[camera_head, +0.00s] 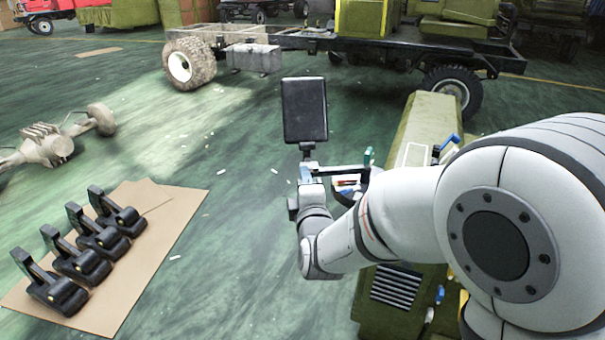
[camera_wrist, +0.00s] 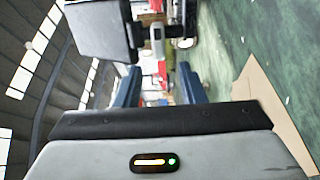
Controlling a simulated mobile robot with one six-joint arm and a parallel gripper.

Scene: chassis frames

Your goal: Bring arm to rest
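My white arm (camera_head: 400,205) reaches in from the right of the head view and is bent, with its forearm level. My gripper (camera_wrist: 158,70) shows in the wrist view as two blue fingers set wide apart, with nothing held between them. In the head view the wrist end (camera_head: 312,205) is above the floor beside the green bench, and the fingers are too small there to make out well. A dark flat panel (camera_head: 305,110) on a thin stem stands just above the wrist end. It also fills the upper left of the wrist view (camera_wrist: 98,28).
A green bench (camera_head: 425,125) with small tools and a parts tray (camera_head: 347,187) lies under and behind my arm. Several black brackets (camera_head: 85,250) lie on cardboard (camera_head: 165,215) at the left. A truck chassis (camera_head: 310,40) stands behind.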

